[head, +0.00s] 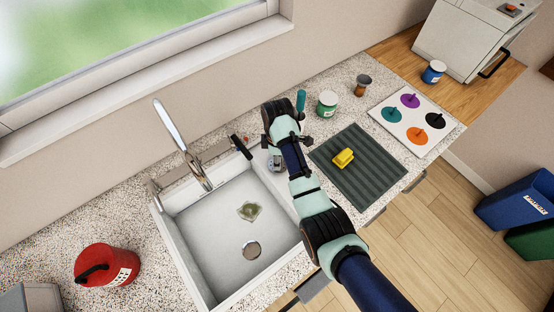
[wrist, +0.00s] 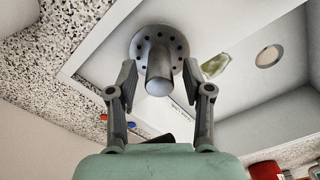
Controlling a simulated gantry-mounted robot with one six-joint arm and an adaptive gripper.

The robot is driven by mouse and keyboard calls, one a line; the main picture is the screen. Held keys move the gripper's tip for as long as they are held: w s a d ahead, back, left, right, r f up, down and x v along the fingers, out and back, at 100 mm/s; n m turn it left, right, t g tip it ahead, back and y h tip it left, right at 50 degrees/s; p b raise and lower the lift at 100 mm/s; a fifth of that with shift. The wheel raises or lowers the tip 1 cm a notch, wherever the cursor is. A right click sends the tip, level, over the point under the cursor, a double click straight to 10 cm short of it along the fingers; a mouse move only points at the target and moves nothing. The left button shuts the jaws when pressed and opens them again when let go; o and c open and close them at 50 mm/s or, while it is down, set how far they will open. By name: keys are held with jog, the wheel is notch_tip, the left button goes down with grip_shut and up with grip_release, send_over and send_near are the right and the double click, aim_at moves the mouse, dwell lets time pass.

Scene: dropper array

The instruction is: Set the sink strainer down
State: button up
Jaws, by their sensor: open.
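The sink strainer (wrist: 172,38) is a grey round disc with a ring of holes and a thick cylindrical knob. In the wrist view it lies by the edge of the white sink, with the knob toward the camera. In the head view a small grey piece of it (head: 275,162) shows beside the sink's right rim, partly covered by my arm. My gripper (wrist: 159,70) is open, with one finger on each side of the knob and gaps visible between. Whether the disc rests fully on a surface cannot be told.
The white sink (head: 215,275) has a drain (head: 251,250) and a greenish piece (head: 250,211) inside. A faucet (head: 185,150) stands behind it. A red canister (head: 107,265) is at left.

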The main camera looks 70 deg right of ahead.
notch_tip(320, 180, up, 6)
jog(key=shift+f, duration=0.1)
dwell(0.4)
